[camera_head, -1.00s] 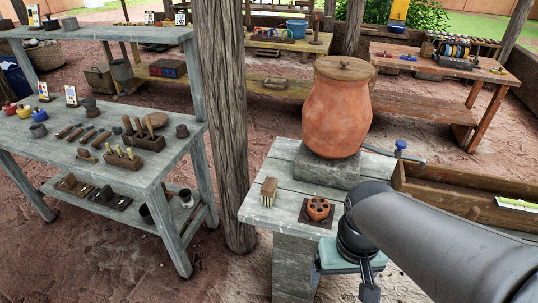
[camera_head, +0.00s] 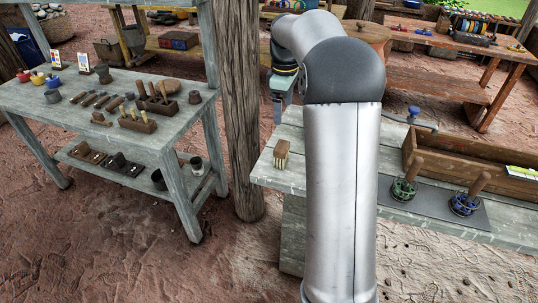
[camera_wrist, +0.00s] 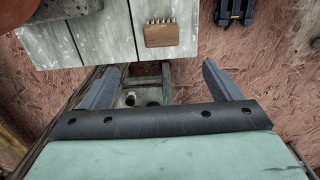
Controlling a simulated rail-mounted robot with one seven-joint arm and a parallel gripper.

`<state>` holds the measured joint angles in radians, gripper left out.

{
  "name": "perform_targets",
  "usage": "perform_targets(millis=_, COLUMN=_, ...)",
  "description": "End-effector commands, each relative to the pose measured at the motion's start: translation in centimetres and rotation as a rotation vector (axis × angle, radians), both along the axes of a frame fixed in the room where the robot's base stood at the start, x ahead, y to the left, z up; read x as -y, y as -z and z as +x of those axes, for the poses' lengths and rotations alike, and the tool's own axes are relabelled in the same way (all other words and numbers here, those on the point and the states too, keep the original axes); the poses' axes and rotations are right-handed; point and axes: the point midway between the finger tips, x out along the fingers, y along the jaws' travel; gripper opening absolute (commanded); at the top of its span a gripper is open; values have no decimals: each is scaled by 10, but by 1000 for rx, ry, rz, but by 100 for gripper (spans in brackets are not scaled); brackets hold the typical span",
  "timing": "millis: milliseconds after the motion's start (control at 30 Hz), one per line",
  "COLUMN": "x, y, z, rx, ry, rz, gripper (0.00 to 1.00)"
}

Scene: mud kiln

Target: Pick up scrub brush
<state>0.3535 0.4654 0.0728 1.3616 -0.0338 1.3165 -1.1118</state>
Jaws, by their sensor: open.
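The scrub brush (camera_head: 282,153), a brown wooden block with pale bristles, stands near the left edge of the grey plank table (camera_head: 270,180). In the wrist view the brush (camera_wrist: 161,36) lies near the table's edge, just beyond the gap between my fingers, and nothing touches it. My gripper (camera_wrist: 163,66) is open and empty, its two grey fingers spread wide. In the head view my gripper is mostly hidden behind my arm; only a part shows above and beyond the brush.
A brown pot (camera_head: 362,32) is largely hidden behind my arm. A wooden post (camera_head: 240,110) stands close left of the table. A tool bench (camera_head: 75,118) is farther left.

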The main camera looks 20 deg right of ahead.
Motion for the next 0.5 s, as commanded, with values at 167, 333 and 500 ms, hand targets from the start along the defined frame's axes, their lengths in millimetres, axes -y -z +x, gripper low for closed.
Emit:
perform_targets(millis=167, x=-1, y=41, z=-1, rx=-5, ry=1, rz=2, gripper=85)
perform_targets(millis=333, x=-1, y=77, z=-1, rx=-4, ry=1, rz=1, gripper=85)
perform_targets(millis=500, x=-2, y=100, z=-1, rx=-2, ry=2, rz=1, gripper=85)
